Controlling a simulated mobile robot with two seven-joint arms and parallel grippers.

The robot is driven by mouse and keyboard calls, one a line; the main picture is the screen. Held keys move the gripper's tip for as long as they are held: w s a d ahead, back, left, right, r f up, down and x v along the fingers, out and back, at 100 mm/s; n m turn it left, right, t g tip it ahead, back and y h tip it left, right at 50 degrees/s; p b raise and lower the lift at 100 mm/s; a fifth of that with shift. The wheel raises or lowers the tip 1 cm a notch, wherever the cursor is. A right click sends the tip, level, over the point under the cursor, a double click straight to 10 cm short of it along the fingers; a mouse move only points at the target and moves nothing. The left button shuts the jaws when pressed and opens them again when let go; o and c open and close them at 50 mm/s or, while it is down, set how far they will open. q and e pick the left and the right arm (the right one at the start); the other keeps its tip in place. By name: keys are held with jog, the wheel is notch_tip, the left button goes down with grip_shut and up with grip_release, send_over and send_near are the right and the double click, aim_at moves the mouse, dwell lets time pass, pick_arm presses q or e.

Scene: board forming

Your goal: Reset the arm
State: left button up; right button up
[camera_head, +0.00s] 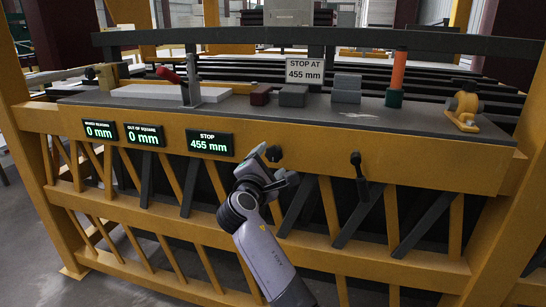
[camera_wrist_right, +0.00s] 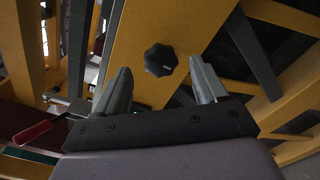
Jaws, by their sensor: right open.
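My right arm rises from the bottom in the head view, with its gripper (camera_head: 271,163) in front of the yellow face of the bench. In the right wrist view the two grey fingers of the right gripper (camera_wrist_right: 160,88) stand wide apart with nothing between them. My left gripper is not in either view.
The yellow bench (camera_head: 420,155) carries displays, including a stop display (camera_head: 210,142) reading 455 mm. A black handle (camera_head: 359,178) sticks out right of the gripper.

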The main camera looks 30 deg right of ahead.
jog(key=shift+v, duration=0.8)
jog(key=s+a+f+m+y+p, duration=0.1)
jog(key=s+a+f+y+p, duration=0.15)
jog(key=f, duration=0.45)
jog(key=s+a+f+m+y+p, duration=0.1)
jog(key=s+a+f+y, duration=0.1)
jog(key=s+f+y, duration=0.3)
jog(key=s+a+f+m+y+p, duration=0.2)
jog(key=s+f, duration=0.1)
jog(key=f, duration=0.5)
jog(key=s+a+f+m+y+p, duration=0.1)
jog(key=s+a+f+m+y, duration=0.1)
jog(key=s, duration=0.7)
jog(key=s+a+f+m+g+y+p, duration=0.1)
jog(key=s+a+f+m+y+p, duration=0.1)
jog(key=s, duration=0.7)
jog(key=a+f+m+y, duration=0.1)
jog(key=a+m+y, duration=0.1)
jog(key=a+m, duration=0.1)
jog(key=shift+s+a+m, duration=0.3)
jog(key=shift+s+m, duration=0.1)
jog(key=shift+m, duration=0.5)
